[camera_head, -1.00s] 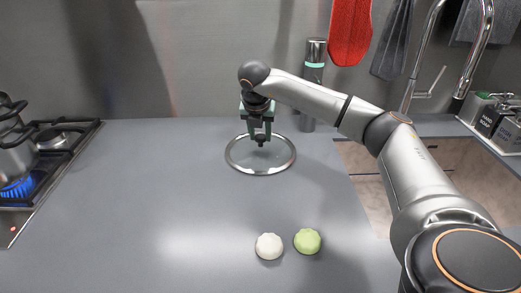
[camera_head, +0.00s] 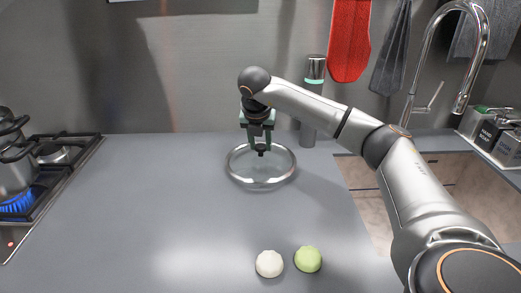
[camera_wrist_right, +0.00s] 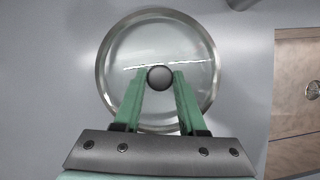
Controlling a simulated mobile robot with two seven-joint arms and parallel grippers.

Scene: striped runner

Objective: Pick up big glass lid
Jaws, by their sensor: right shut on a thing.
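The big glass lid (camera_head: 240,174) is a clear disc with a metal rim and a dark round knob. It lies toward the back of the grey counter in the head view, and I cannot tell whether it touches the counter. My right gripper (camera_head: 261,150) is above its middle, pointing down, with green fingers shut on the knob. In the right wrist view the lid (camera_wrist_right: 104,62) fills the upper middle, and the knob (camera_wrist_right: 160,77) sits between the fingertips of the gripper (camera_wrist_right: 159,82). My left gripper is not in view.
A white lumpy piece (camera_head: 269,264) and a green one (camera_head: 308,259) lie at the front. A grey bottle (camera_head: 312,100) stands behind my right arm. A gas stove (camera_head: 45,180) with a pot (camera_head: 12,165) is at left, a sink tap (camera_head: 470,50) at right. The counter's left middle is clear.

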